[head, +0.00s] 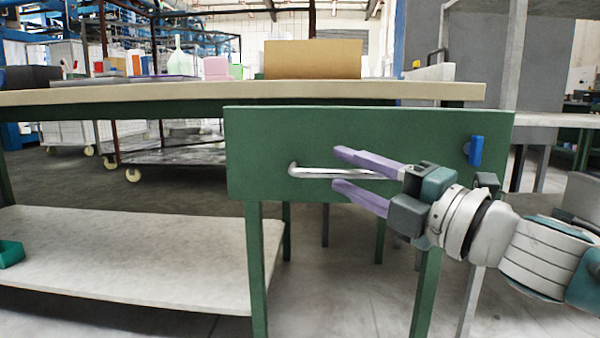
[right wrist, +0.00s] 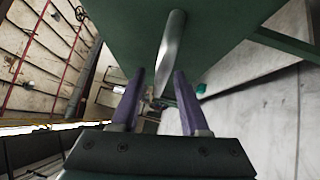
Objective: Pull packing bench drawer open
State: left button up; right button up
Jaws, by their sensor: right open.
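The packing bench drawer (head: 260,135) has a wide green front under the bench top, with a silver bar handle (head: 320,173). How far the drawer stands out from the bench is hard to tell. My right gripper (head: 338,168) is open in front of it, one purple finger above the bar and one below. The handle's right part is hidden behind the gripper. In the right wrist view the handle (right wrist: 172,50) runs between the two finger lines; contact cannot be made out. My left gripper is not in view.
The bench top (head: 180,93) carries a cardboard box (head: 312,59) and other goods. A blue piece (head: 475,150) sits on the drawer front's right side. A low pale shelf (head: 130,255) lies at lower left, with a green bin (head: 11,254) on it.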

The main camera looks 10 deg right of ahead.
jog(key=shift+s, duration=0.1)
jog(key=shift+s+d, duration=0.2)
jog(key=shift+s, duration=0.05)
jog(key=p+v, duration=0.2)
jog(key=v, duration=0.7)
